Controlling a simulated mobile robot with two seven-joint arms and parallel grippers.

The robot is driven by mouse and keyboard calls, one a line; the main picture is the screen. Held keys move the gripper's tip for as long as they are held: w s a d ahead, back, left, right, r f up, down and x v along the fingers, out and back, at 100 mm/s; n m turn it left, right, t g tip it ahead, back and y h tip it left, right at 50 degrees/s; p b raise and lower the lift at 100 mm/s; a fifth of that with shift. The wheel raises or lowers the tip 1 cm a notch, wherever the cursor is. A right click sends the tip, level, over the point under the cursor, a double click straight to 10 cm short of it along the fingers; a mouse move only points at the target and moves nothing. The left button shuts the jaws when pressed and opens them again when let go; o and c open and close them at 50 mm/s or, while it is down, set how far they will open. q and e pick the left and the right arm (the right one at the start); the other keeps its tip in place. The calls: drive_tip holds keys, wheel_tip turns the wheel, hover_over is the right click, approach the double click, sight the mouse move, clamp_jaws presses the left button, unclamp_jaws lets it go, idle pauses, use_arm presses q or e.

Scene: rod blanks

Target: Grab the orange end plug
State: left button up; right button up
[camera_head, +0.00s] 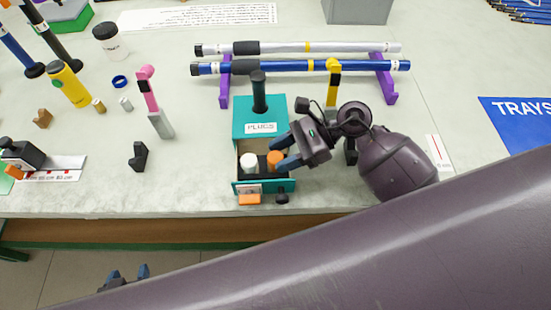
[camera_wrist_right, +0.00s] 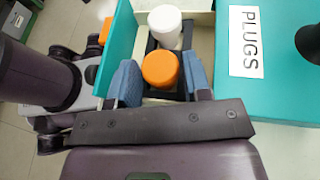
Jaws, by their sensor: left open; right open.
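The orange end plug (camera_head: 275,157) stands in the open drawer (camera_head: 242,185) of the teal PLUGS box (camera_head: 245,112), beside a white plug (camera_head: 248,161). My right gripper (camera_head: 280,152) is open at the drawer's right side, its blue fingertips close to the orange plug. In the right wrist view the orange plug (camera_wrist_right: 160,68) appears between the two open fingers (camera_wrist_right: 161,78), with the white plug (camera_wrist_right: 165,25) beyond it. I cannot tell whether a finger touches it. My left gripper (camera_head: 129,273) is open and empty, low in front of the table.
Orange (camera_head: 249,199) and black (camera_head: 282,198) pieces show at the drawer's front. A black-handled post rises from the box. Behind it, blue and silver rods (camera_head: 300,67) lie on purple stands (camera_head: 388,92). A pink-and-grey tool (camera_head: 152,100) stands left. Table is clear between box and black bracket (camera_head: 138,157).

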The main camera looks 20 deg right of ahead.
drive_tip(key=c, duration=0.6)
drive_tip(key=shift+o, duration=0.2)
